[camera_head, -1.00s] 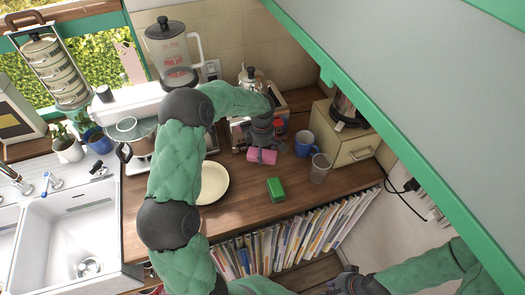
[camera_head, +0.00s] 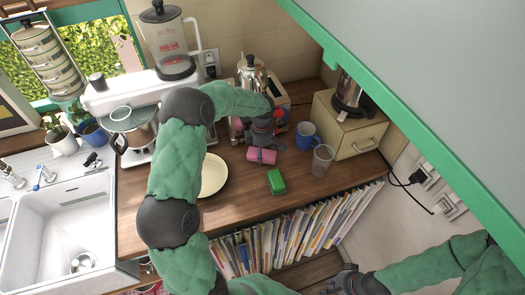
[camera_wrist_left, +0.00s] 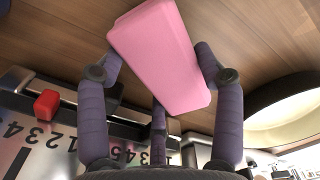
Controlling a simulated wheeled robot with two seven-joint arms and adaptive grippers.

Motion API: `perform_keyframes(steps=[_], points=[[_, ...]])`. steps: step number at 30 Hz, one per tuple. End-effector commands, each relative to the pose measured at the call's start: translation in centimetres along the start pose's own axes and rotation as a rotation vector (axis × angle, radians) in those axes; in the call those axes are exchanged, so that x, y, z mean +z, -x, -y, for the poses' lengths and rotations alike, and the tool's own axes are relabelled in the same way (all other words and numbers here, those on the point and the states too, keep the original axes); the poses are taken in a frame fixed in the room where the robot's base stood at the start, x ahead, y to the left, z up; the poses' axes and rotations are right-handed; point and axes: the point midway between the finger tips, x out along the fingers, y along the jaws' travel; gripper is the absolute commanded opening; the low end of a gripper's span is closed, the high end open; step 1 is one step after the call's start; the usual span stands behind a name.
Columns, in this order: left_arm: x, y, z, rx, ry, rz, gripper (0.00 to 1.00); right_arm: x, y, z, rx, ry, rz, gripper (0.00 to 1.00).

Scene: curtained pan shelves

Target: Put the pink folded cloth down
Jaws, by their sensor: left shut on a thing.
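The pink folded cloth (camera_head: 262,156) is a small pink block at the tips of my left gripper (camera_head: 262,144), over the wooden counter behind the green block. In the left wrist view the pink cloth (camera_wrist_left: 162,55) sits tilted between the purple fingers of my left gripper (camera_wrist_left: 160,75), which is shut on it. I cannot tell whether its underside touches the counter. My right gripper (camera_head: 350,281) is at the bottom edge of the head view, low and away from the cloth; its fingers are not clear.
A green block (camera_head: 276,181) lies in front of the cloth. A cream plate (camera_head: 213,176) is to the left, a blue mug (camera_head: 305,136) and a clear glass (camera_head: 321,160) to the right. A metal kettle (camera_head: 251,77) stands behind. Counter (camera_head: 240,205) near the front edge is bare.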

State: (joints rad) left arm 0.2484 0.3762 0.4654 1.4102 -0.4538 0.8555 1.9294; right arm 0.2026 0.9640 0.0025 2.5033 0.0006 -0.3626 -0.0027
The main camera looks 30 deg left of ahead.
Motion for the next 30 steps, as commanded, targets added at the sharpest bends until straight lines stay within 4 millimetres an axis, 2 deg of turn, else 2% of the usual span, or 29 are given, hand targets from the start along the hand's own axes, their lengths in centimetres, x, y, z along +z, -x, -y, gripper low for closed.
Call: perform_keyframes(steps=[8,21,30], points=[[0.0,0.0,0.0,0.001,0.0,0.0,0.15,0.0,0.0,0.0,0.0,0.0,0.0,0.0],[0.0,-1.5,0.0,0.001,0.0,0.0,0.15,-0.1,-1.2,-0.4,0.0,0.0,0.0,0.0],[0.0,-1.4,0.0,0.001,0.0,0.0,0.15,-0.1,-1.2,-0.4,0.0,0.0,0.0,0.0]])
